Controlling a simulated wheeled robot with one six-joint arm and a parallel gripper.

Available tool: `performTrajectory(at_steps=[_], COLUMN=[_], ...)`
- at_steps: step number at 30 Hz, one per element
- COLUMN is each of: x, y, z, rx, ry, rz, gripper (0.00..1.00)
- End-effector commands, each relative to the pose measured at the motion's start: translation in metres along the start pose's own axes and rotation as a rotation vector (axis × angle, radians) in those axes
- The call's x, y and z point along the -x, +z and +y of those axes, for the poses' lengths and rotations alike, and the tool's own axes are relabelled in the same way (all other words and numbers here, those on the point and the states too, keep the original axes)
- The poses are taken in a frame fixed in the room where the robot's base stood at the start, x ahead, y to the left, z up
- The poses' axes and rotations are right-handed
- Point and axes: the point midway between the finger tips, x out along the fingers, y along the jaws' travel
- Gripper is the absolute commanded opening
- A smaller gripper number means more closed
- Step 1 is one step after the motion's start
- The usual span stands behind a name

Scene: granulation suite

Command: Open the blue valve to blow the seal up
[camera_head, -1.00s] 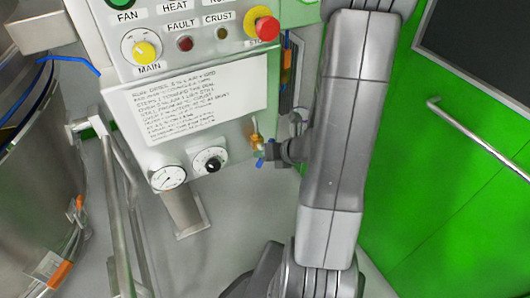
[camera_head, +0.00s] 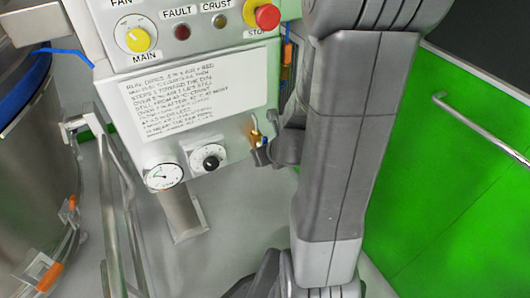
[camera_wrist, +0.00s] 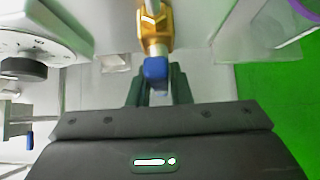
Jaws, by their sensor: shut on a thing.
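The blue valve has a brass body (camera_head: 255,134) at the lower right edge of the control panel. In the wrist view its brass fitting (camera_wrist: 155,28) is at top centre, with the blue handle (camera_wrist: 156,70) below it. My gripper (camera_wrist: 158,88) is shut on the blue handle, a dark finger on each side. In the head view my gripper (camera_head: 263,155) is at the valve and hides most of the handle. The blue seal (camera_head: 22,88) is a thick band around the rim of the steel vessel (camera_head: 35,150) at left.
The panel carries a written card (camera_head: 195,105), a gauge (camera_head: 164,177), a black knob (camera_head: 208,158), a yellow main switch (camera_head: 138,40) and a red stop button (camera_head: 267,16). A steel frame (camera_head: 112,205) stands left. A green door with a handle (camera_head: 480,128) is at right.

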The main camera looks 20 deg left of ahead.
Motion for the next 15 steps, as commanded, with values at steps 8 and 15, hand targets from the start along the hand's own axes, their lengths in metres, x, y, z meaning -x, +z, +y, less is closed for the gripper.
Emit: performTrajectory(at_steps=[8, 15], x=[-0.0002, -0.0001], y=[-0.0011, -0.0006], z=[0.0002, 0.0001], rx=[0.0, 0.0], ry=[0.0, 0.001], rz=[0.002, 0.001], gripper=[0.0, 0.4])
